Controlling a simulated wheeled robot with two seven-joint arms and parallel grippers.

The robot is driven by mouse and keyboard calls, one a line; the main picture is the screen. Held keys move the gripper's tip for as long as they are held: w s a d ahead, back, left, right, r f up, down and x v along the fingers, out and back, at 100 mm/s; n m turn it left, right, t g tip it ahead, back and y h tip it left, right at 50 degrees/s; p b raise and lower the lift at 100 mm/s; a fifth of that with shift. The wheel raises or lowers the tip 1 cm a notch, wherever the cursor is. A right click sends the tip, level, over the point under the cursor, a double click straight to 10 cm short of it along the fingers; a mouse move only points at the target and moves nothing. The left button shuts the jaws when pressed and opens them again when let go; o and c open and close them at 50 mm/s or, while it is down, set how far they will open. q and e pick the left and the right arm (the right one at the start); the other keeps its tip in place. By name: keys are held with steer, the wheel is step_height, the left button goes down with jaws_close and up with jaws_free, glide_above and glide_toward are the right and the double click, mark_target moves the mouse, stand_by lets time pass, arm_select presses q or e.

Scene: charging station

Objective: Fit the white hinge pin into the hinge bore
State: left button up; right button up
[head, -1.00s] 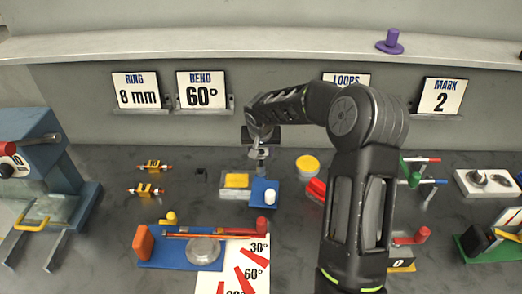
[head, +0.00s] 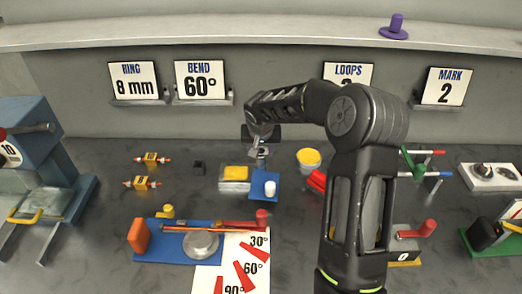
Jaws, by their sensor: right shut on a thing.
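My right gripper (head: 262,152) points down over the back edge of a small blue plate (head: 258,194). It is shut on a small pale piece, mostly hidden between the fingers; I cannot tell for sure that it is the hinge pin. A short white peg (head: 270,188) stands upright on the blue plate, in front of the gripper and apart from it. A pale block with a yellow top (head: 236,174) lies just left of the plate. The hinge bore is too small to make out. My left gripper is not in view.
A blue bending jig (head: 165,250) with a red-tipped bar lies in front. Yellow-bodied pieces (head: 142,183) lie at left, and a yellow-and-white round pot (head: 309,160) stands right of the gripper. A blue machine (head: 45,160) stands far left. My right arm covers the middle right.

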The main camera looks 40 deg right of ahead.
steer(key=o, duration=1.5)
steer(key=shift+c, duration=0.2)
steer(key=p+v, duration=0.2)
steer(key=v, duration=0.5)
steer(key=shift+s+a+r, duration=0.15)
steer(key=shift+r, duration=0.2)
